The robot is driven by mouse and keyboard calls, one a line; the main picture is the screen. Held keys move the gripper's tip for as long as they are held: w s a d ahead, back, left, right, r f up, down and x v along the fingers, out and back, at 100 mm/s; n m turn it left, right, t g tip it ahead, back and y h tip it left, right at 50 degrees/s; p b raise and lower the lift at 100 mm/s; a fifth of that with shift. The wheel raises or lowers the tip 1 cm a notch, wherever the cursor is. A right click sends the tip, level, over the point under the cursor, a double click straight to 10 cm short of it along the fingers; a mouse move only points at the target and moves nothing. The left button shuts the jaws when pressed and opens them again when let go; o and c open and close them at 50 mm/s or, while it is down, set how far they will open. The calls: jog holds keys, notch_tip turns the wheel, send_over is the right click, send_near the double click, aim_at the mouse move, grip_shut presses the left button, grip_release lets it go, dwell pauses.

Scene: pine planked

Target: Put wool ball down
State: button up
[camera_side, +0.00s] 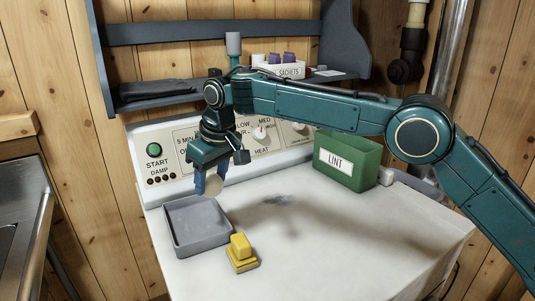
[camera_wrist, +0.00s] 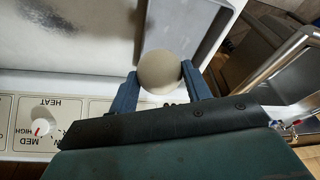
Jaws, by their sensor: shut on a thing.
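The wool ball (camera_wrist: 160,72) is pale cream and round. It sits between the two blue fingers of my gripper (camera_wrist: 160,88) in the wrist view, and the fingers are shut on it. In the side view my gripper (camera_side: 209,188) points down with the ball (camera_side: 214,185) partly hidden behind a finger. It is above the back part of a grey square tray (camera_side: 222,241) on the white machine top. The ball appears to be held above the tray, not resting in it. The tray looks empty in the side view.
A yellow block-like object (camera_side: 241,254) stands just right of the tray's front corner. A green LINT bin (camera_side: 347,160) stands at the back right. The control panel (camera_side: 180,152) rises behind the tray. The middle and right of the white top (camera_side: 330,245) are clear.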

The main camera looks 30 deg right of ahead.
send_over(198, 232)
jog(key=s, duration=0.1)
jog(key=shift+d+f, duration=0.15)
jog(key=shift+f, duration=1.95)
jog(key=shift+d+f, duration=0.1)
jog(key=shift+f, duration=1.95)
jog(key=shift+f, duration=0.1)
jog(key=o, duration=1)
jog(key=shift+c, duration=0.2)
jog(key=v, duration=1.2)
